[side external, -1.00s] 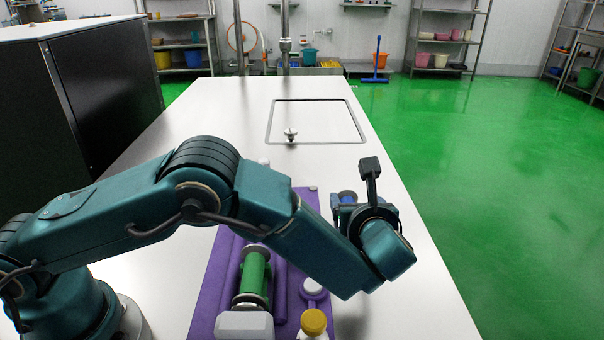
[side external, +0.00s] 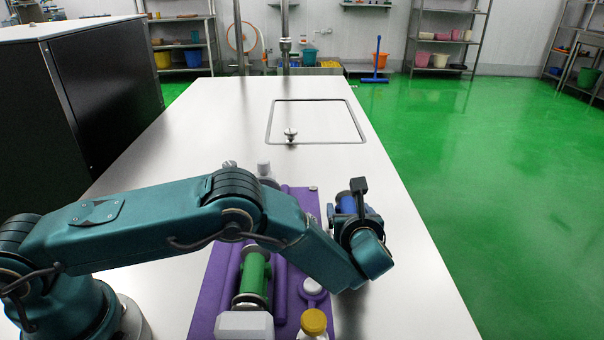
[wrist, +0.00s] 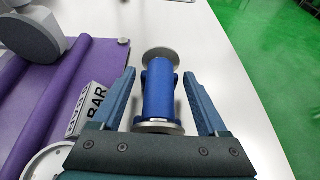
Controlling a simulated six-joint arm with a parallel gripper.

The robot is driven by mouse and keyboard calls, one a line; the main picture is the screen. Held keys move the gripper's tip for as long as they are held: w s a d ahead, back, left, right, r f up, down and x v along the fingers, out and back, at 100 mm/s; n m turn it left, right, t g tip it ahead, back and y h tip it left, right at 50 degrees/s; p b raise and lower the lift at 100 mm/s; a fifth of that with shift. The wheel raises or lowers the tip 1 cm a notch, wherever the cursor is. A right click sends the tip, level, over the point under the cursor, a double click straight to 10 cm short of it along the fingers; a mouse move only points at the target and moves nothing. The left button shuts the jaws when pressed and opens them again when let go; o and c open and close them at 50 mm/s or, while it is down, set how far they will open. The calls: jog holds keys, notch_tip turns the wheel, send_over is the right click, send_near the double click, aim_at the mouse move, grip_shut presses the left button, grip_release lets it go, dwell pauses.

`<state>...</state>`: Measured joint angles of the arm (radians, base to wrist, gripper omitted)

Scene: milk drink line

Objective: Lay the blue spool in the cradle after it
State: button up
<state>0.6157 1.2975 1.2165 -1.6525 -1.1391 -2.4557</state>
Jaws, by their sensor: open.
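The blue spool (wrist: 160,95) has a blue barrel and grey end discs. It lies on the white table to the right of the purple mat, and also shows in the side view (side external: 347,204), partly hidden by my wrist. My gripper (wrist: 159,74) is open, with one finger on each side of the spool; I cannot tell whether they touch it. A green spool (side external: 253,276) lies on the purple mat (side external: 209,301), between raised purple ridges (side external: 281,283). Which part of the mat is the cradle for the blue spool is not clear.
A block lettered "BAR" (wrist: 88,108) stands left of my gripper. A yellow-capped bottle (side external: 313,322) and a white-topped block (side external: 244,325) are at the near end of the mat. The table beyond the mat is mostly clear, with a small metal knob (side external: 290,134).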

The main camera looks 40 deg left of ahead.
grip_shut()
jog(key=shift+r, duration=0.15)
